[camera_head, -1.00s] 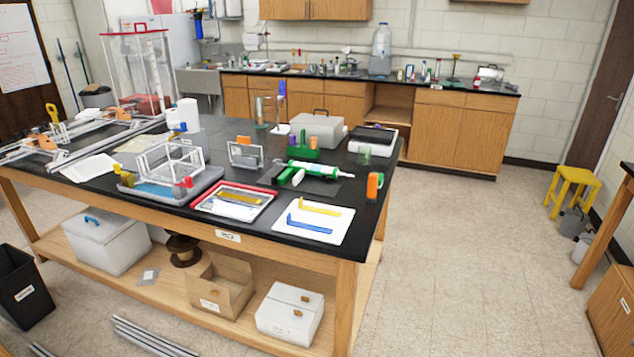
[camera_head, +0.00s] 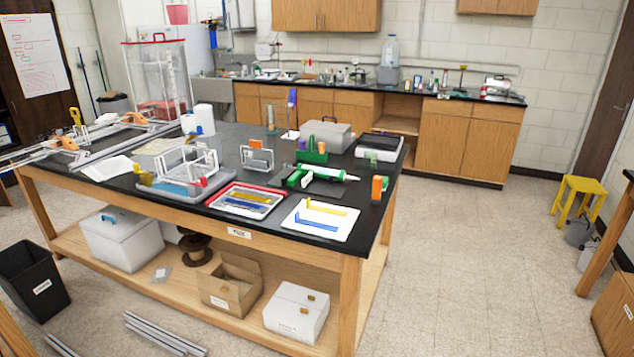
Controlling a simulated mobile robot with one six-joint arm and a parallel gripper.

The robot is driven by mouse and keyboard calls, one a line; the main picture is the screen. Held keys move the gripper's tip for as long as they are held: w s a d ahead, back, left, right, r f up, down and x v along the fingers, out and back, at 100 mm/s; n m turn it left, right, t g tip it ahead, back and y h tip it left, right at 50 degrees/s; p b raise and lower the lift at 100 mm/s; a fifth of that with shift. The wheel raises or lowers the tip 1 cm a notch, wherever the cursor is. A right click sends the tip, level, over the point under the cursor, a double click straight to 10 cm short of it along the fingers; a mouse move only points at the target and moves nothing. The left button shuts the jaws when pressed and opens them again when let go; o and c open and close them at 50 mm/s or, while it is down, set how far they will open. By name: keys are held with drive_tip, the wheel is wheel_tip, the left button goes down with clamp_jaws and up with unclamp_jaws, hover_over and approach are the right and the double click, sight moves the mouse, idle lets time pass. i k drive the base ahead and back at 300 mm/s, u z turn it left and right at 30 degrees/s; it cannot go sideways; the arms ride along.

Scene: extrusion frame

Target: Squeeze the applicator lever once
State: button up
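The applicator (camera_head: 324,173) lies on the black table top (camera_head: 374,226) near its right end. It has a white and green barrel pointing right and a green handle part (camera_head: 300,177) at its left end. Its lever is too small to make out clearly. The applicator seems to rest on a dark mat. No part of my gripper or arm shows in this view.
A white sheet with a yellow and a blue strip (camera_head: 320,218) lies in front of the applicator. A red-rimmed tray (camera_head: 247,200), an orange upright block (camera_head: 377,188) and a green caddy (camera_head: 312,152) stand around it. The floor (camera_head: 465,265) right of the table is clear.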

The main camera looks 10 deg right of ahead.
sight(308, 178)
drive_tip(key=u, duration=0.1)
drive_tip(key=i, duration=0.95)
drive_tip(key=z, duration=0.05)
